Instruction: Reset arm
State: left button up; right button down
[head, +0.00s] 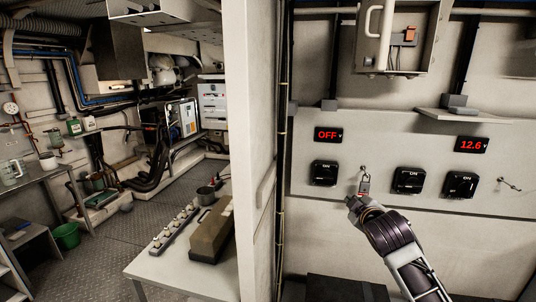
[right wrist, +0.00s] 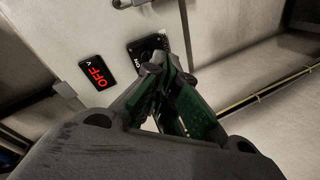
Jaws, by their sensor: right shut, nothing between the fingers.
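My right arm comes up from the lower right in the head view, with its gripper (head: 364,188) in front of the wall panel (head: 340,192), between two black switches. In the right wrist view the dark green fingers (right wrist: 165,80) come together with nothing held. The left black switch (head: 324,173) is at the gripper's left; a black switch (right wrist: 148,48) marked ON also shows beyond the fingertips. Whether the fingertips touch the panel or the small metal fitting (head: 363,169) above them, I cannot tell. My left gripper is not in view.
A red OFF display (head: 328,134) and a 12.6 display (head: 472,145) sit above several black switches, including a middle one (head: 408,181) and a right one (head: 460,185). A shelf (head: 478,115) juts out above. A wall edge (head: 258,150) divides off the workroom, where a table (head: 155,266) stands.

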jog(key=s+a+f+m+g+y, duration=0.15)
jog(key=s+f+m+g, duration=0.35)
jog(key=s+f, duration=1.15)
jog(key=s+a+f+m+g, duration=0.3)
jog(key=s+f+g, duration=0.3)
jog(key=s+f, duration=1)
jog(key=s+f+g, duration=0.1)
jog(key=s+f, duration=0.2)
jog(key=f, duration=2.9)
jog(key=s+d+f, duration=0.2)
jog(key=s+f, duration=0.8)
jog(key=s, duration=0.1)
jog(key=s+d+f+g, duration=0.1)
jog(key=s+d+f, duration=0.1)
jog(key=s+f, duration=0.7)
jog(key=shift+s+d+f, duration=0.25)
jog(key=shift+s+f, duration=0.1)
jog(key=shift+s, duration=0.85)
